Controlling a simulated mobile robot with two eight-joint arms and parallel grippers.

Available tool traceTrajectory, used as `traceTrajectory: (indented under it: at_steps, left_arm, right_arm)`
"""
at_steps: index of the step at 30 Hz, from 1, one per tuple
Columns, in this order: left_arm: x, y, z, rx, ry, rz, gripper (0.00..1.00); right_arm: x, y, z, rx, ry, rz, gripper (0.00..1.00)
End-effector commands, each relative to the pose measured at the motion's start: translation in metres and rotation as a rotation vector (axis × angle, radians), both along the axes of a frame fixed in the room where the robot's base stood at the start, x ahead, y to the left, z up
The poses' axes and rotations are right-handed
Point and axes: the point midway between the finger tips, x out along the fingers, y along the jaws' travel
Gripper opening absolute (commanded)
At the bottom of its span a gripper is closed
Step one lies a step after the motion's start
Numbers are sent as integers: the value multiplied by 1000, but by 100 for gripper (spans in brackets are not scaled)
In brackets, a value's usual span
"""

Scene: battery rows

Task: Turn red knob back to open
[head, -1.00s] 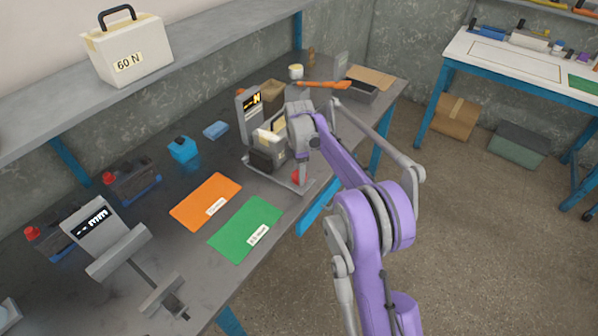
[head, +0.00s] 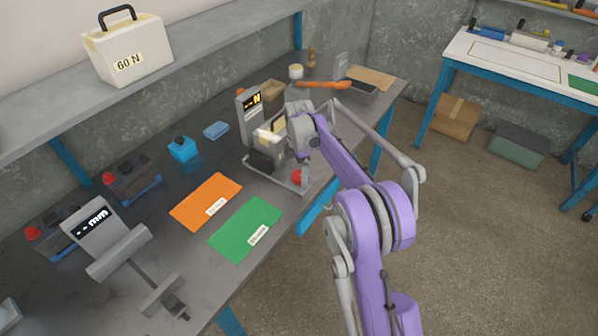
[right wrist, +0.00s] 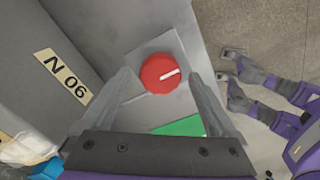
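The red knob (head: 297,177) sits at the front end of the grey test stand's base (head: 262,174). In the right wrist view the round red knob (right wrist: 158,75) carries a white line pointing right and slightly up. My right gripper (right wrist: 161,88) is open, with one finger on each side of the knob and a visible gap at both. In the head view the right gripper (head: 304,176) points down at the knob and partly hides it. My left gripper is not in view.
Behind the knob stands a grey unit with a display (head: 250,112); a 60 N label (right wrist: 62,77) shows beside the gripper. Orange (head: 205,201) and green (head: 245,228) mats lie to the left.

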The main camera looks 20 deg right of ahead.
Motion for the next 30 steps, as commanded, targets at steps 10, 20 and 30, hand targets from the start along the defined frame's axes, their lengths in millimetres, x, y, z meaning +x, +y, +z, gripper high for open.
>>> traceTrajectory:
  at_steps: [10, 20, 30]
  left_arm:
    - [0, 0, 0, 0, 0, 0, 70]
    - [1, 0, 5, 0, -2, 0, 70]
    - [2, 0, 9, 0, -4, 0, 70]
  right_arm:
    - [0, 0, 4, 0, 1, -1, 94]
    - [0, 0, 64, 0, 1, -1, 94]
    - [0, 0, 106, 0, 1, -1, 94]
